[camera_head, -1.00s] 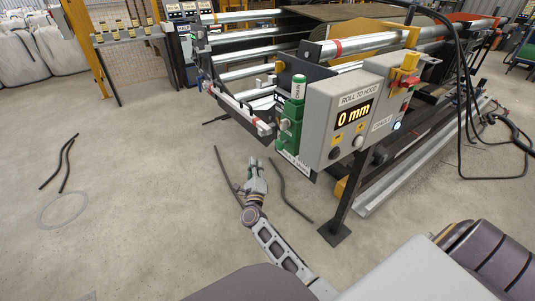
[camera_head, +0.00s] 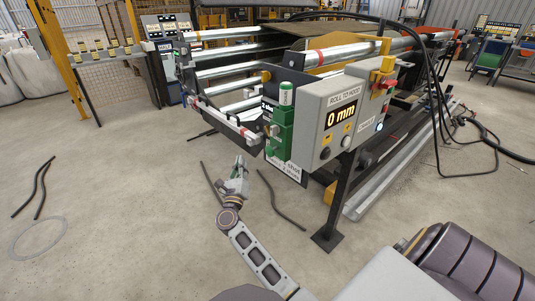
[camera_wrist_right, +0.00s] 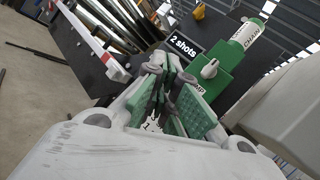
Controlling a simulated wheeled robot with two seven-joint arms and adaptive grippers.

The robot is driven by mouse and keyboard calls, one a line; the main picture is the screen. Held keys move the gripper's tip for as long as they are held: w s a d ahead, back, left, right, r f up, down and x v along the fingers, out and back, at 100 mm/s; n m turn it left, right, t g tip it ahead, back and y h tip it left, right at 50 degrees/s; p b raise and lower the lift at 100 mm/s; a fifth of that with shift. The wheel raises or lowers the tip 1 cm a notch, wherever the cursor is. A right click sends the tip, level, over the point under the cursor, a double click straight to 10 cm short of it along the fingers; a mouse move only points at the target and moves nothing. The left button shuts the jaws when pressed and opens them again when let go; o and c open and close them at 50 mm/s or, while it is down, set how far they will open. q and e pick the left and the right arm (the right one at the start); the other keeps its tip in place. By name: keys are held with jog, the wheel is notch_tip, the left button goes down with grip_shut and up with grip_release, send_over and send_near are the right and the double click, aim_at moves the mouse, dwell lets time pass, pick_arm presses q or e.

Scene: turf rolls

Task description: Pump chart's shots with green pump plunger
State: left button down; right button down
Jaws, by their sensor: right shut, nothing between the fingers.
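The green pump (camera_head: 279,138) is fixed on the left side of the grey control box. Its green plunger (camera_head: 287,94), with a white label, stands upright on top; it also shows in the wrist view (camera_wrist_right: 246,33), its label reading CHAIN. My left gripper is out of view.
The roller machine (camera_head: 235,70) fills the back. Black hoses (camera_head: 280,203) lie on the floor near my right arm. Open concrete floor is at the left.

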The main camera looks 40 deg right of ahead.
aim_at(270, 151)
jog(key=shift+d, duration=0.15)
pick_arm(q)
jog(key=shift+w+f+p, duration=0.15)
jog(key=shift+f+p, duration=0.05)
jog(key=shift+p, duration=0.1)
pick_arm(e)
jog(key=d, duration=0.8)
jog(key=shift+w+d, duration=0.25)
jog(key=shift+w, duration=0.1)
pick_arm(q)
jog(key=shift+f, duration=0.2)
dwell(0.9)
